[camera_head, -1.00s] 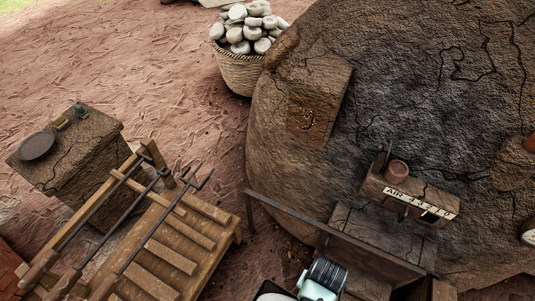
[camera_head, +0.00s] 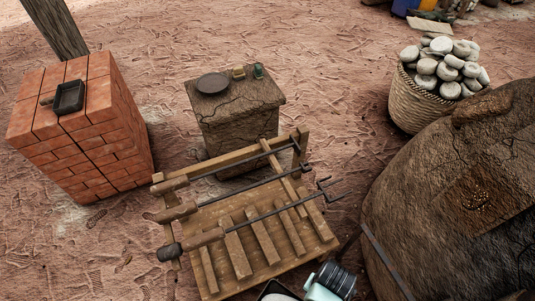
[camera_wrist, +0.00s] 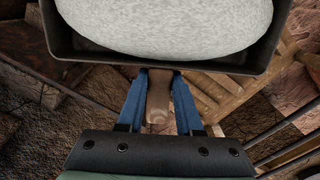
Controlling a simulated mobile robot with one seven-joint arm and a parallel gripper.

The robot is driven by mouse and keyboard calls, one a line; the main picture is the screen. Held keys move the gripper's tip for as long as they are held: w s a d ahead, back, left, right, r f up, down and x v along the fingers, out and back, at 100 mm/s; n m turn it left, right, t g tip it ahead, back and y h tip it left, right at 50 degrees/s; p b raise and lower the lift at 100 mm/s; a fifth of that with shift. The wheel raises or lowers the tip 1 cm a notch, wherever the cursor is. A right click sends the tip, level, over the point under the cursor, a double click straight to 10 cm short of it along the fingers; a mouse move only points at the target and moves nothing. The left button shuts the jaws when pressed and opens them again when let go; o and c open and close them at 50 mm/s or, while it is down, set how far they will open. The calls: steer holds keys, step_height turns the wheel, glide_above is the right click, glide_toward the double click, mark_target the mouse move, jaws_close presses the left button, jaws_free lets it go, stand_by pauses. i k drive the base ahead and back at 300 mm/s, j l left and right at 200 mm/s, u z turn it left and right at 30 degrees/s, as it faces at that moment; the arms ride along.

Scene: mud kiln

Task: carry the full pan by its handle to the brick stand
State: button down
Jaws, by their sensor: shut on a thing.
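In the wrist view the dark pan (camera_wrist: 215,66) is filled by a large, speckled pale grey mass (camera_wrist: 165,25). My gripper (camera_wrist: 158,82) is shut on the pan's brown handle (camera_wrist: 158,100), with a blue finger on each side of it. In the head view the pan (camera_head: 268,288) shows only partly at the bottom edge, beside my gripper. The red brick stand (camera_head: 85,160) is at the left, well apart from the pan. A small dark square pan with a short handle (camera_head: 69,97) sits on its top.
A slatted wooden rack (camera_head: 240,255) with long-handled iron tools lies between my gripper and the brick stand. Behind it is a mud block (camera_head: 240,125) with a dark round plate (camera_head: 212,83). The stone basket (camera_head: 420,105) and kiln (camera_head: 460,220) are at right. Bare ground surrounds the brick stand.

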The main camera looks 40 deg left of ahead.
mark_target(42, 89)
steer(key=u, duration=2.8)
steer(key=i+j+u, duration=0.1)
steer(key=i+u, duration=0.35)
steer(key=i, duration=4)
steer(key=i+z, duration=0.15)
steer(key=z, duration=0.2)
steer(key=i+z, duration=0.15)
steer(key=z, duration=0.25)
steer(key=i+z, duration=0.15)
steer(key=z, duration=0.2)
steer(key=i+z, duration=0.1)
steer(key=z, duration=0.35)
steer(key=i+z, duration=0.1)
steer(key=z, duration=0.4)
steer(key=i, duration=0.3)
